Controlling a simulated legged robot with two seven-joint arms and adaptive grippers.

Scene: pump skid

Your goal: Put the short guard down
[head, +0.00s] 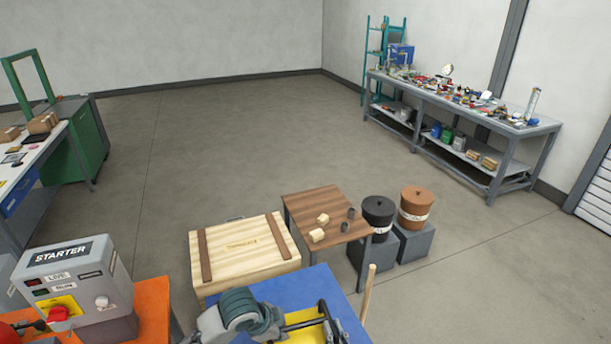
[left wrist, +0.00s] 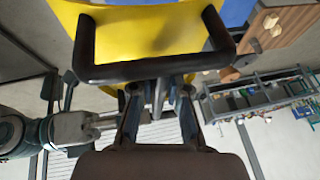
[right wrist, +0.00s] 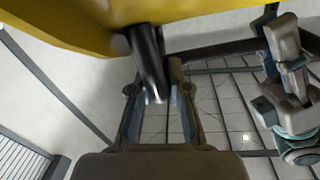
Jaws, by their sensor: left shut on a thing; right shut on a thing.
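The short guard is a yellow sheet piece with black handles. Part of the guard (head: 303,318) shows at the bottom of the head view, over a blue surface. In the left wrist view, my left gripper (left wrist: 160,98) is shut on a black bar handle of the guard (left wrist: 150,32). In the right wrist view, my right gripper (right wrist: 158,92) is shut on another dark handle below the yellow guard (right wrist: 70,28). I cannot tell whether the guard touches anything beneath it. Much of it is outside the head view.
A blue-topped surface (head: 316,287) lies in front, with a wooden crate (head: 240,250) and a small brown table (head: 300,206) beyond. A starter box (head: 75,285) on an orange surface stands left. A cluttered workbench (head: 460,105) is far right. Open floor lies between.

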